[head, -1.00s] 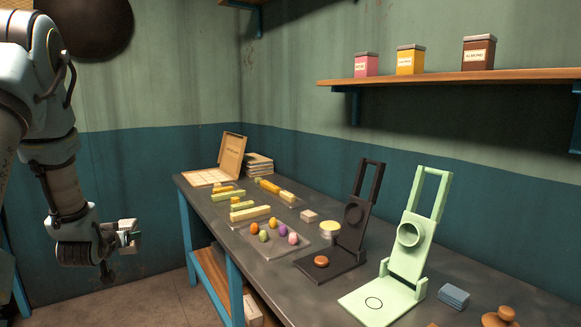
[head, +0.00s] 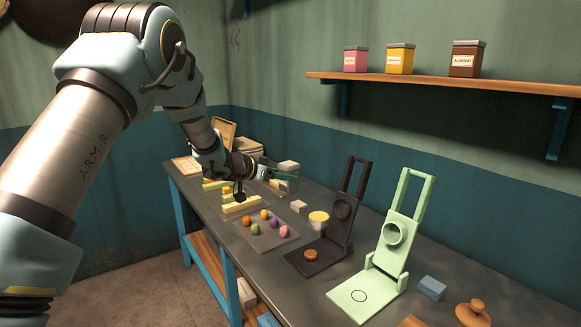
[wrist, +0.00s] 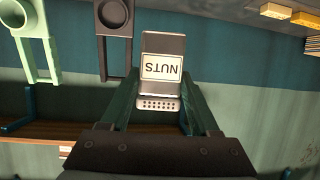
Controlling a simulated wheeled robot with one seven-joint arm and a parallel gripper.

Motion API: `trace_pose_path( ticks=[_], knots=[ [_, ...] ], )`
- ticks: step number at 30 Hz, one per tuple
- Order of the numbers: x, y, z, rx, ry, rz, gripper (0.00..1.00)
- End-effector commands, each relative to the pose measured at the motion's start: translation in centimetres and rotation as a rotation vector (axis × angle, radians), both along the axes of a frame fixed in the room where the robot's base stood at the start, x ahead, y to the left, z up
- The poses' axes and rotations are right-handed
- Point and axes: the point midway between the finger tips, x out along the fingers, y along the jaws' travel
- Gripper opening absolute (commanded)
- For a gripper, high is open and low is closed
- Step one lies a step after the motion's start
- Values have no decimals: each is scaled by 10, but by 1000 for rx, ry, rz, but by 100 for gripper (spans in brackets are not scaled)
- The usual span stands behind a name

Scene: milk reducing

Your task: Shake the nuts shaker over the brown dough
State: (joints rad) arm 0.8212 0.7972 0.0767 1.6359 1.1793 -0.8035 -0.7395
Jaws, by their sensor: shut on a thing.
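The nuts shaker is a small box labelled NUTS (wrist: 161,66) with a perforated light-grey lid. My gripper (wrist: 160,103) is shut on it, one dark green finger on each side. In the head view the shaker (head: 288,168) is roughly upright, lid up, above the far half of the table. The brown dough (head: 311,254) is a small round lump on the base of the black press (head: 322,262). The shaker is behind and left of the dough in the picture, not over it.
A pale green press (head: 385,262) stands right of the black one. Several coloured balls lie on a tray (head: 290,242); yellow bars (head: 240,204) lie beyond. A yellow-topped cup (head: 318,219) stands near the black press. A wall shelf (head: 440,86) holds three jars.

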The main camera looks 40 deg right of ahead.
Motion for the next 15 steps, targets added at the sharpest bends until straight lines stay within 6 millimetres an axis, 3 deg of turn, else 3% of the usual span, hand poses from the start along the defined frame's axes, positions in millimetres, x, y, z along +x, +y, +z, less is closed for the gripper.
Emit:
trace_pose_path(
  ticks=[5, 15],
  knots=[
    [-17, -16, 6, -1, -8, -50, 0],
    [-30, -17, -5, -6, -220, -53, 0]
  ],
)
